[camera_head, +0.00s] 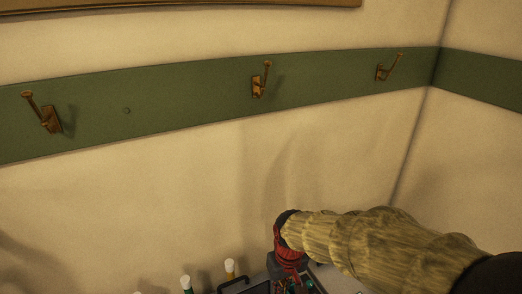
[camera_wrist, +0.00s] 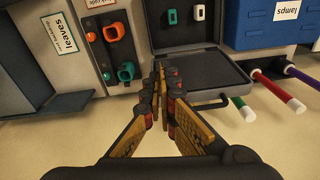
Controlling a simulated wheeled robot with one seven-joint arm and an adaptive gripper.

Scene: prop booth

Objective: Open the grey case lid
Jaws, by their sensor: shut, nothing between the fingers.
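The grey case shows in the wrist view as two dark-faced parts meeting along a crosswise edge, and looks open. The part with the handle (camera_wrist: 212,104) has a bare inset face (camera_wrist: 212,72). The other part (camera_wrist: 215,34) has a green and a white small piece on it. I cannot tell which is the lid. In the head view only a corner with the handle (camera_head: 232,282) shows at the bottom edge. My gripper (camera_wrist: 163,70) is shut and empty, over the left side of the bare part; I cannot tell if it touches. It also shows in the head view (camera_head: 289,262).
A blue "lamps" box (camera_wrist: 275,22) and white-tipped rods (camera_wrist: 276,92) are at right. Hooks (camera_head: 259,80) line the wall.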

